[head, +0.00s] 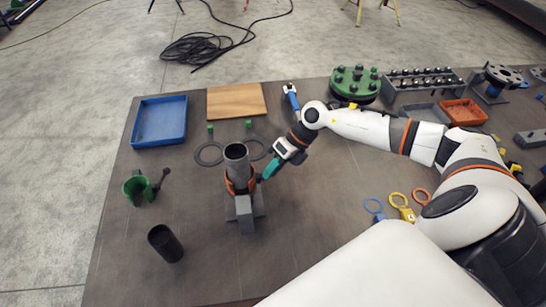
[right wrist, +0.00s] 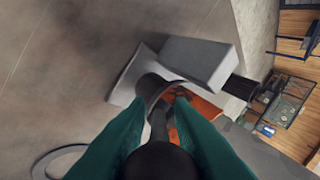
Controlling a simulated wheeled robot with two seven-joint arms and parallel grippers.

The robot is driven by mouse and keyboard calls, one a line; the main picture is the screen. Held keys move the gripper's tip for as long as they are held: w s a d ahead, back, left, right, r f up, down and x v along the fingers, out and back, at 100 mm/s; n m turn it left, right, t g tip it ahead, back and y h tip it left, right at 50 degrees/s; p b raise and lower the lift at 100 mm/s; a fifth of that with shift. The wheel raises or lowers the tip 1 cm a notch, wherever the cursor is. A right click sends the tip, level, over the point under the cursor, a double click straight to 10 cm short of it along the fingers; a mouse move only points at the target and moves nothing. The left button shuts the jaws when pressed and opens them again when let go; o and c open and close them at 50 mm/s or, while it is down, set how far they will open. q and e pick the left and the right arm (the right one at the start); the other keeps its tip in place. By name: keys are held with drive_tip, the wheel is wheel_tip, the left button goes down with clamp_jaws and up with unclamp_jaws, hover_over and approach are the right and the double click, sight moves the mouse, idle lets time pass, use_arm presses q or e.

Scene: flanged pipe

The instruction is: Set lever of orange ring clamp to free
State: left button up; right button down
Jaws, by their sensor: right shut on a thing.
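A grey pipe (head: 238,160) stands upright on a grey block stand (head: 245,215) in the head view. The orange ring clamp (head: 240,188) sits around its lower part; part of its orange band also shows in the right wrist view (right wrist: 203,104). My right gripper (head: 266,174) is at the right side of the clamp, its teal fingers pointing down-left. In the right wrist view the fingers (right wrist: 158,128) close on the dark lever (right wrist: 158,122) of the clamp. Much of the lever is hidden by the fingers. My left gripper is out of view.
A blue tray (head: 160,122) and a wooden board (head: 236,101) are at the back. Coloured tags (head: 400,201) lie to the right.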

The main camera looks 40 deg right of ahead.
drive_tip(key=c, duration=1.3)
unclamp_jaws()
drive_tip(key=shift+d+r, duration=0.25)
drive_tip(key=b+v, duration=0.3)
drive_tip(key=v, duration=0.8)
drive_tip(key=shift+s+r+b, duration=0.15)
drive_tip(key=shift+b, duration=0.2)
